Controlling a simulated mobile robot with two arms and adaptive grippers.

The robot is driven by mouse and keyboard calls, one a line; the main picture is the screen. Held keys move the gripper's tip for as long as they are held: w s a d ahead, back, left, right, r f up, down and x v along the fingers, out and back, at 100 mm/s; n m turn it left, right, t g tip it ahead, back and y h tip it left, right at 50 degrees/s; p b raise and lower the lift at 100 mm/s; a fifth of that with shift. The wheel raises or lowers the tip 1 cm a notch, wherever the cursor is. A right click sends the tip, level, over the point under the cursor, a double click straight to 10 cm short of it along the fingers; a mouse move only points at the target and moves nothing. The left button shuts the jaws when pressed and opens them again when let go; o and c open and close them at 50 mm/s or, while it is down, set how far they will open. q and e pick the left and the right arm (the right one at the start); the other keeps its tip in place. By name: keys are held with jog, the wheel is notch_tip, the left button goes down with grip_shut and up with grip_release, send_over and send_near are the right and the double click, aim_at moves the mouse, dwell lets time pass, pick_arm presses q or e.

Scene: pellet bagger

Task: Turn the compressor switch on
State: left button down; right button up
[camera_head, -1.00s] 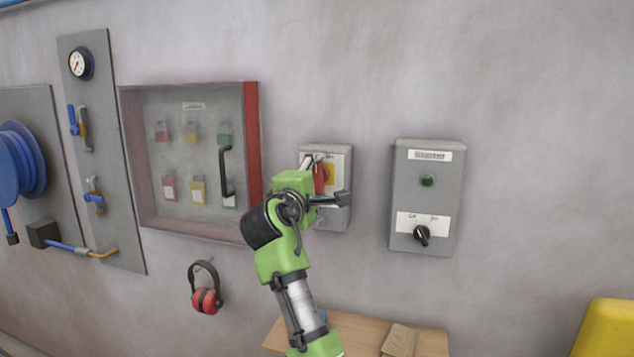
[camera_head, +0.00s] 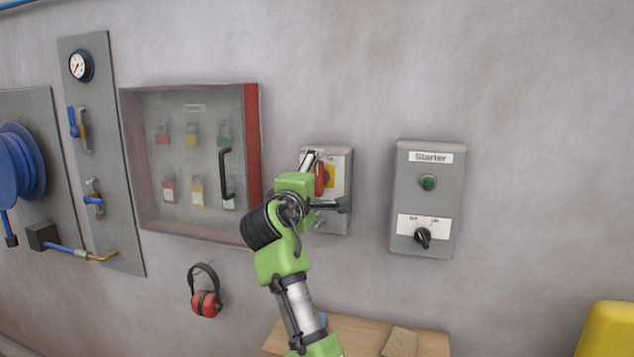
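A grey switch box (camera_head: 341,160) is on the wall, with a red handle (camera_head: 320,180) on a yellow plate (camera_head: 330,177). The handle looks upright; my gripper hides part of it and of the box. No compressor label is readable on this box. My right gripper (camera_head: 328,184) is in front of the box, fingers spread, one above left of the handle and one below right. I cannot tell whether they touch it. Right of it is a grey box labelled Starter (camera_head: 430,205), with a green button or lamp (camera_head: 428,182) and a black OFF/ON knob (camera_head: 423,238). My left gripper is not in view.
A red-edged lockout cabinet (camera_head: 252,150) with a black handle is just left of my gripper. Red ear muffs (camera_head: 206,303) hang below it. A valve panel (camera_head: 100,140) and blue hose reel (camera_head: 20,165) are far left. A wooden shelf (camera_head: 370,335) is below.

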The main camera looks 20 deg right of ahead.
jog(key=shift+s+a, duration=0.2)
jog(key=shift+s, duration=0.05)
jog(key=v, duration=0.7)
jog(key=shift+f, duration=0.1)
